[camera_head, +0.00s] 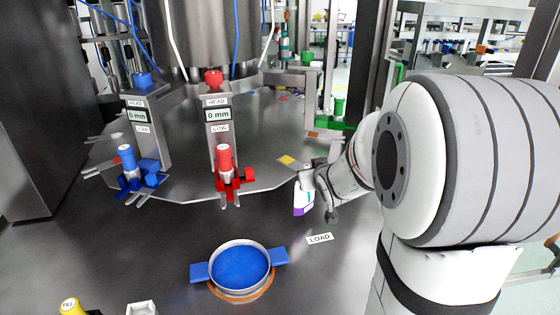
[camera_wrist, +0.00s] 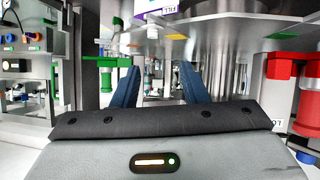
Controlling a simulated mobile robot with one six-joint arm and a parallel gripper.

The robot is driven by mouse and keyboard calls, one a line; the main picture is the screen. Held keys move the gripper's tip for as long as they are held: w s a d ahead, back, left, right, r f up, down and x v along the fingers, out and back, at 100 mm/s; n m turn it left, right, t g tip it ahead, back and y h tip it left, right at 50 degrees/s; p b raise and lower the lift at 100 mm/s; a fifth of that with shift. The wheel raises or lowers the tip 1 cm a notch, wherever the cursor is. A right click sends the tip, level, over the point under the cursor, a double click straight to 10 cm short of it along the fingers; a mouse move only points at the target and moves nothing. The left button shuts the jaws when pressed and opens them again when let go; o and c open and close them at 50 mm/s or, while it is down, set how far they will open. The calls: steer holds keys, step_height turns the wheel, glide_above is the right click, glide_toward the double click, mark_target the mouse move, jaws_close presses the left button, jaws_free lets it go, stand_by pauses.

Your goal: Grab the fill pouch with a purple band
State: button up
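The fill pouch (camera_head: 303,198) is a small white upright pouch with a purple band low on it. In the wrist view a white and purple piece with a FILL label (camera_wrist: 172,8) shows at the top edge, cut off by the frame. My gripper (camera_head: 319,196) is right beside the pouch in the head view. In the wrist view its two blue fingers (camera_wrist: 158,66) stand apart with nothing visible between them. Whether a finger touches the pouch is unclear.
A blue round dish with handles (camera_head: 240,268) sits at front centre, near a LOAD label (camera_head: 319,238). A red-capped clamp (camera_head: 226,165) and a blue-capped one (camera_head: 128,158) stand left.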

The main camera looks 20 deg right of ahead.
mark_target(307, 165)
steer(key=w+d+f+t+y, duration=0.1)
steer(key=w+f+t, duration=0.1)
steer(key=w, duration=0.3)
steer(key=w+d+f+n+t+y+b, duration=0.1)
steer(key=w+f+t, duration=0.1)
steer(key=w+f, duration=0.1)
steer(key=w+d+f+t+y+b, duration=0.1)
steer(key=w+f, duration=0.2)
steer(key=w, duration=0.3)
steer(key=shift+w+d+t+y, duration=0.2)
steer(key=shift+w+t+y, duration=0.15)
steer(key=shift+t+y, duration=0.05)
jaws_close()
steer(key=shift+r, duration=0.55)
steer(key=shift+s+d+b, duration=0.2)
steer(key=shift+s+d, duration=0.25)
steer(key=shift+s, duration=0.2)
steer(key=shift+s+d+b, duration=0.2)
steer(key=shift+s+d, duration=0.2)
steer(key=shift+s, duration=0.25)
stand_by(0.7)
